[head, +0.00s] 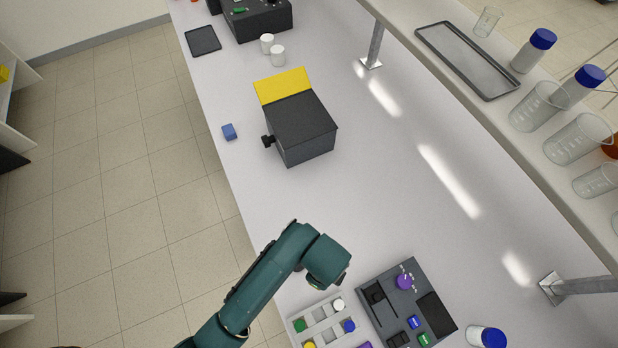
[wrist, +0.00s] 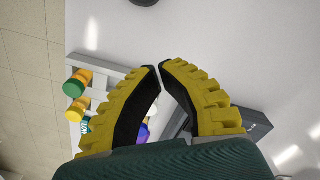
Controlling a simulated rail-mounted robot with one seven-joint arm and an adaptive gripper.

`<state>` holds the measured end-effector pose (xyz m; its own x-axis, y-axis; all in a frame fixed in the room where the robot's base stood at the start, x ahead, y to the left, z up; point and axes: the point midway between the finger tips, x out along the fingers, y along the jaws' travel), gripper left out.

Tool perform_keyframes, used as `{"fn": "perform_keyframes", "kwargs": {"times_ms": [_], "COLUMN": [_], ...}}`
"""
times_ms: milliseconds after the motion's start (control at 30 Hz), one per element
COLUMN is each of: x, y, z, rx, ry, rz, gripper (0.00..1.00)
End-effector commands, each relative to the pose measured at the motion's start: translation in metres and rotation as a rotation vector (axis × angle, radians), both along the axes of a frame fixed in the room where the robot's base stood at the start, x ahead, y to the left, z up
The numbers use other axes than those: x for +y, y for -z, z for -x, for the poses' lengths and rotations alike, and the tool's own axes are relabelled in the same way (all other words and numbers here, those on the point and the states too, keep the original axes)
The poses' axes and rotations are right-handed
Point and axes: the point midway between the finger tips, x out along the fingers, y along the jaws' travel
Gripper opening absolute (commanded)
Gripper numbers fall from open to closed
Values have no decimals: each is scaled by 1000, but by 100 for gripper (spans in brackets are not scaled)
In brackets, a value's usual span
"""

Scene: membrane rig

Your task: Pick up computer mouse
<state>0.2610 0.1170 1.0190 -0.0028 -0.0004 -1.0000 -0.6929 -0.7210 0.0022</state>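No computer mouse can be made out for certain. A dark rounded object (wrist: 143,2), cut off by the top edge of the wrist view, lies on the white bench beyond my fingertips; I cannot tell what it is. My gripper (wrist: 160,66) shows two yellow ribbed fingers with black inner pads. Their tips come together with only a sliver between them, and nothing is held. In the head view my teal arm hides the gripper, above the bench left of the dark control box.
A light tray (head: 298,317) with coloured caps and a dark control box (head: 420,277) stand near my arm. The middle of the bench (head: 370,200) is clear. A glassware shelf runs along the right.

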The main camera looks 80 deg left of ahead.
Motion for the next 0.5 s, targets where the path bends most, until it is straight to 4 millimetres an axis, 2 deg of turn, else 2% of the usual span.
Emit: {"fn": "perform_keyframes", "kwargs": {"times_ms": [167,500], "x": [-3,-2], "y": [15,89], "z": [-2,-2], "rx": [-1,0], "ry": [13,12], "rz": [1,1], "gripper": [0,0]}}
